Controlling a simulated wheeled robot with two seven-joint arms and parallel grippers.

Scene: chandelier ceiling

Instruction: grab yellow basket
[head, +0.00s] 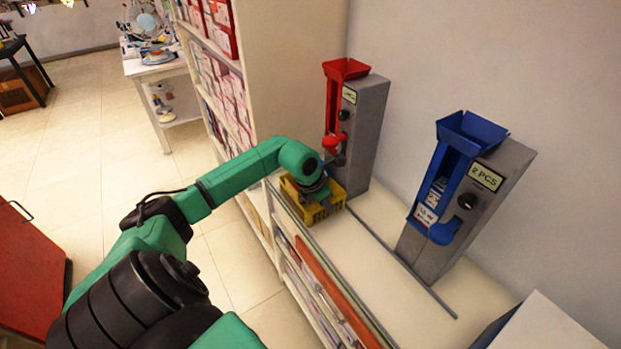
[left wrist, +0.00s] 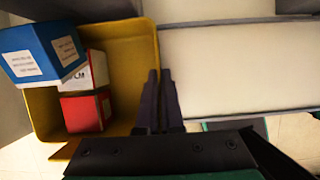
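The yellow basket (head: 323,208) stands on the light shelf top, in front of the red dispenser in the head view. My left gripper (head: 318,190) is over it, pointing down, and hides part of it. In the left wrist view the basket (left wrist: 42,110) fills the left side and holds a blue box (left wrist: 42,52), a white-and-red box (left wrist: 97,70) and a red box (left wrist: 85,111). The two dark fingers of my left gripper (left wrist: 159,100) are close together at the basket's right wall, with its rim between the tips. My right gripper is not in view.
A red dispenser (head: 364,135) and a blue dispenser (head: 480,200) stand on the shelf top (head: 375,275). A thin grey rail (head: 400,262) runs along it. A tall shelf of boxes (head: 222,85) is close behind my left arm. Tiled floor (head: 115,170) is open at left.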

